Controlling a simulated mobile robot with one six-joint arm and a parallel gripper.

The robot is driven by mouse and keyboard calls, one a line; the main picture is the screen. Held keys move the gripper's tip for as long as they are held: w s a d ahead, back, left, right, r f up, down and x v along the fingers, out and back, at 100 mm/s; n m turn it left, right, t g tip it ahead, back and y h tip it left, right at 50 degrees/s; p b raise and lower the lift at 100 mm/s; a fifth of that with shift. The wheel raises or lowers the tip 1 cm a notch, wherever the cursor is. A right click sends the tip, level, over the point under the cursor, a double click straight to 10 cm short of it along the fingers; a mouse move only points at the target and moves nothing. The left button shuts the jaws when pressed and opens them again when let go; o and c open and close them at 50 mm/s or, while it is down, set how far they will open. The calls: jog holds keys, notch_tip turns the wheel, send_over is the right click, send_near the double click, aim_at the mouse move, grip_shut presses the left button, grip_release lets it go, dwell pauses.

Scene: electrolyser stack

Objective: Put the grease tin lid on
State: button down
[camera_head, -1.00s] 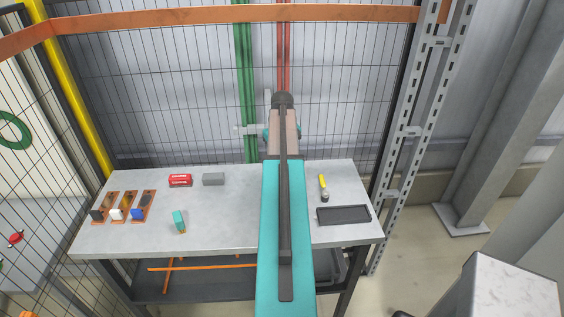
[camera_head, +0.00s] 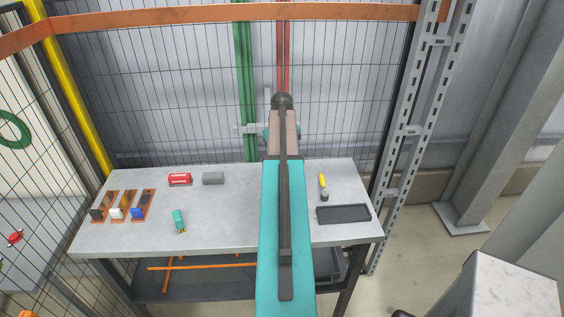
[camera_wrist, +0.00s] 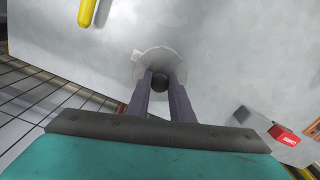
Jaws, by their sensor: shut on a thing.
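My gripper (camera_wrist: 160,83) is shut on the dark round knob of the grease tin lid. The lid (camera_wrist: 160,56) shows as a pale grey disc at the fingertips in the wrist view, with the tabletop behind it. A small pale corner (camera_wrist: 136,56) sticks out at the disc's left edge; I cannot tell what it belongs to. I cannot make out the tin itself, nor whether the lid touches anything below. In the head view my arm hides the gripper, lid and the middle of the table.
The grey table (camera_head: 235,230) holds a red box (camera_head: 180,179), a grey block (camera_head: 213,179), a teal item (camera_head: 179,220), a yellow torch (camera_head: 323,185), a black tray (camera_head: 343,213) and orange holders (camera_head: 121,206) at left. Wire mesh fencing (camera_head: 180,90) stands behind.

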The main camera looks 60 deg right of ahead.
jog(key=shift+f+b, duration=0.3)
jog(key=shift+f, duration=0.35)
jog(key=c, duration=1.5)
grip_release()
jog(key=shift+r, duration=0.1)
jog(key=shift+r+p, duration=0.55)
jog(key=shift+r, duration=0.2)
notch_tip(320, 180, up, 12)
jog(key=shift+r+p, duration=0.1)
jog(key=shift+p, duration=0.75)
